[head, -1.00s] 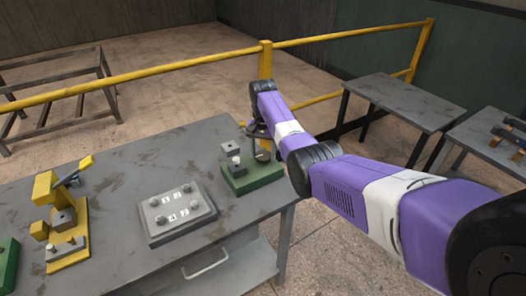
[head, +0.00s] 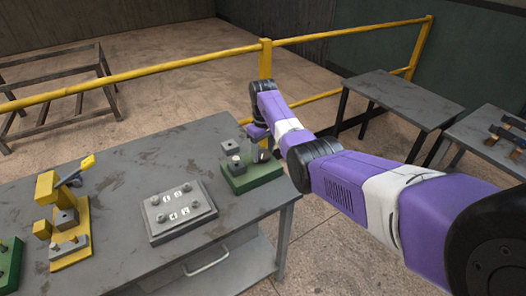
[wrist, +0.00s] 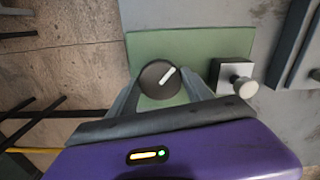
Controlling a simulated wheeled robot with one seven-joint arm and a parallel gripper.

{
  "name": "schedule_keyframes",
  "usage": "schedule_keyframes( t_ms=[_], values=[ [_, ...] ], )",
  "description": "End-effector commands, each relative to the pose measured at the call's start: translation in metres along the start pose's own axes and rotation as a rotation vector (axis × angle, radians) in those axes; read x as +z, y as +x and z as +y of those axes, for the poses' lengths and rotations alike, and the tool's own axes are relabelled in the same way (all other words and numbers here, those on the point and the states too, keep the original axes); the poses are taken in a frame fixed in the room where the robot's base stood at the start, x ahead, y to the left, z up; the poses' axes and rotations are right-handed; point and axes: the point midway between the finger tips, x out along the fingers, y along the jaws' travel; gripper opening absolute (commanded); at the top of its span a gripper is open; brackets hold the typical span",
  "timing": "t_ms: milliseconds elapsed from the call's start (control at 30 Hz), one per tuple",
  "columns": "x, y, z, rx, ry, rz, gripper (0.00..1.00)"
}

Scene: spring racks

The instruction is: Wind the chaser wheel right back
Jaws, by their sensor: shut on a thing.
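A dark round wheel (wrist: 154,82) with a white pointer line stands on a green base in the wrist view. The pointer slants toward the upper right of that view. My gripper (wrist: 162,90) is shut on the wheel, one finger at each side of it. In the head view, my gripper (head: 259,138) reaches down over the green base (head: 262,178) near the table's right corner; the wheel is hidden there. A grey block with a pale knob (wrist: 243,86) is on the same base, right beside the right finger in the wrist view.
A grey panel (head: 160,229) with several knobs and white labels lies left of the green base. A yellow rig (head: 82,225) stands farther left, and part of another green base (head: 10,268) shows at the left edge. A yellow rail (head: 185,63) runs behind the table.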

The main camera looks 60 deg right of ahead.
Motion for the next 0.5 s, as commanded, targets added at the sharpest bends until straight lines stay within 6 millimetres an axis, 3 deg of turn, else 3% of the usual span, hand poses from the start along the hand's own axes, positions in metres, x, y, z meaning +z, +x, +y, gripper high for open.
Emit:
schedule_keyframes(
  t_ms=[500],
  values=[
    [-0.0014, -0.0018, 0.0016, 0.002, -0.451, 0.004, 0.18]
  ],
)
